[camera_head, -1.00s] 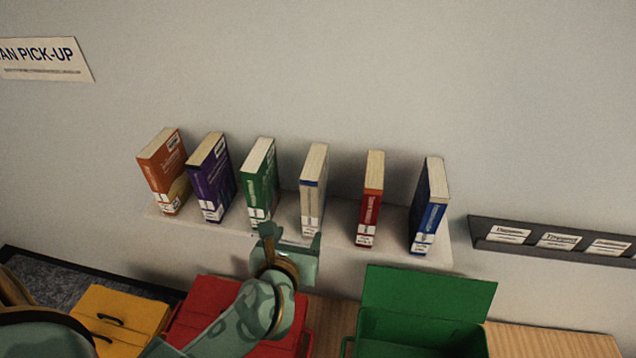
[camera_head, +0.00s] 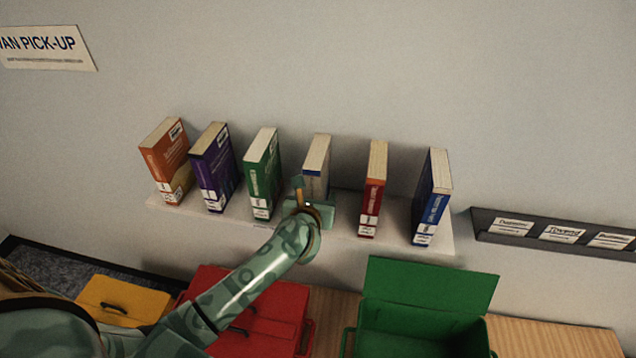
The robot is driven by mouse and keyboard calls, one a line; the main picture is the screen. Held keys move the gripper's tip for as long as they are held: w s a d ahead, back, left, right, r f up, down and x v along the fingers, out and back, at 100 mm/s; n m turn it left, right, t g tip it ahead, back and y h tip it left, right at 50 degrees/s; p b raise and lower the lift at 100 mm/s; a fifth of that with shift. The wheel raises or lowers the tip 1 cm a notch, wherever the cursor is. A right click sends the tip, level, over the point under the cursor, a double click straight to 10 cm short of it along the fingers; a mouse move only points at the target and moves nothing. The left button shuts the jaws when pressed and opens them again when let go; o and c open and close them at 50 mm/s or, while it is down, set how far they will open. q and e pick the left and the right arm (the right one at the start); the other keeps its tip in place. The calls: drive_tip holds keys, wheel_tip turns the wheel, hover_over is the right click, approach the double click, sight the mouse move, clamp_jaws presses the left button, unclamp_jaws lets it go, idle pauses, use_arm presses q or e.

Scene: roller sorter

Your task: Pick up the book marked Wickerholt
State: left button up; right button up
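Several upright books stand in a row on a white wall shelf (camera_head: 400,230): orange (camera_head: 160,165), purple (camera_head: 212,170), green (camera_head: 262,175), a pale one with a blue band (camera_head: 316,165), red (camera_head: 371,190) and blue (camera_head: 431,200). Their titles are too small to read, so I cannot tell which is marked Wickerholt. My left gripper (camera_head: 313,200) is in front of the pale book and covers its lower spine. One finger shows at that book's left edge. Whether the fingers grip it is hidden. My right gripper is not in view.
Below the shelf are a yellow box (camera_head: 118,301), a red box (camera_head: 272,311) and an open green box (camera_head: 430,285) on a wooden surface (camera_head: 545,341). A dark card rack (camera_head: 480,224) is on the wall at right. A sign (camera_head: 45,48) hangs upper left.

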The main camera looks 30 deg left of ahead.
use_arm(q)
drive_tip(key=shift+s, duration=0.1)
clamp_jaws()
drive_tip(key=shift+r, duration=0.1)
